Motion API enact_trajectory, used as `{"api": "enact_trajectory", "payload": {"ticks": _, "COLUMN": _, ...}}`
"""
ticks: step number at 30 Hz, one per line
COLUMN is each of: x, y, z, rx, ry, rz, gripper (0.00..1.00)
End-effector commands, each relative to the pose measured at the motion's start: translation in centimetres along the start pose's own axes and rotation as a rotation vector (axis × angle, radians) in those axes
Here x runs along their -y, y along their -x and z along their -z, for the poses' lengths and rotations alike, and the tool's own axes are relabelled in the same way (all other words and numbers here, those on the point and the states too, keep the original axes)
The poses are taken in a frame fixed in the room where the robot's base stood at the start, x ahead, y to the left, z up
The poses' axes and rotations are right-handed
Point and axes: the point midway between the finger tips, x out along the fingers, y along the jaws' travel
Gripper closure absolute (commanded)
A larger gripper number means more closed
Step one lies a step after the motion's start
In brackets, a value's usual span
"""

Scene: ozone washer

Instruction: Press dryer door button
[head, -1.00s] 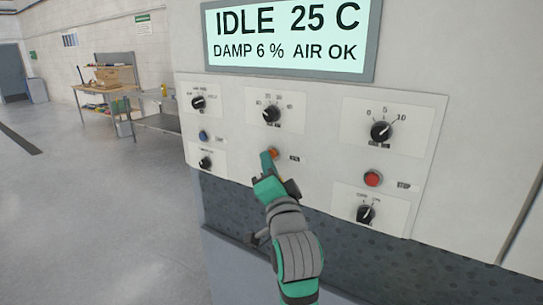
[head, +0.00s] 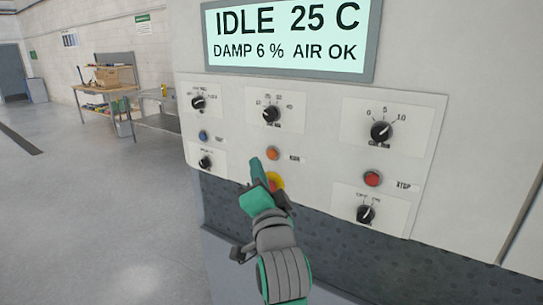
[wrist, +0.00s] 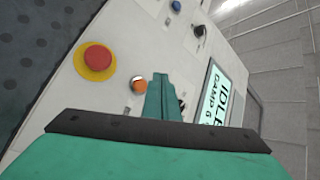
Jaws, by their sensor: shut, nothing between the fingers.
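My gripper (head: 256,165) is shut and empty, in front of the control panel, just left of and below the orange button (head: 272,153). In the wrist view the gripper tip (wrist: 160,80) shows just right of the orange button (wrist: 138,84). I cannot tell if the tip touches the panel. A blue button (head: 203,136) is at the panel's left, and it also shows in the wrist view (wrist: 176,6). A red button (head: 373,178) labelled STOP is at the right. The other small labels are too blurred to read surely, so I cannot tell which button is the door's.
A red mushroom button on a yellow ring (wrist: 98,58) is close below the orange button, partly hidden by my gripper in the head view. Several black knobs surround the buttons. The screen (head: 290,35) reads IDLE 25 C, DAMP 6 %, AIR OK. Open floor lies left.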

Motion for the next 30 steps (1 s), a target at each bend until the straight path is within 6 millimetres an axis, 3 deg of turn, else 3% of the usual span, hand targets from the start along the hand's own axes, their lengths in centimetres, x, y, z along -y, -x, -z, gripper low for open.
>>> {"api": "enact_trajectory", "payload": {"ticks": 8, "x": 0.9, "y": 1.2, "z": -0.9, "rx": 0.0, "ry": -0.001, "rz": 0.001, "gripper": 1.0}}
{"api": "enact_trajectory", "payload": {"ticks": 25, "x": 1.0, "y": 1.3, "z": -1.0, "rx": 0.0, "ry": 0.0, "rz": 0.0, "gripper": 1.0}}
{"api": "enact_trajectory", "payload": {"ticks": 30, "x": -0.1, "y": 1.5, "z": -1.6, "rx": 0.002, "ry": 0.004, "rz": -0.009, "gripper": 1.0}}
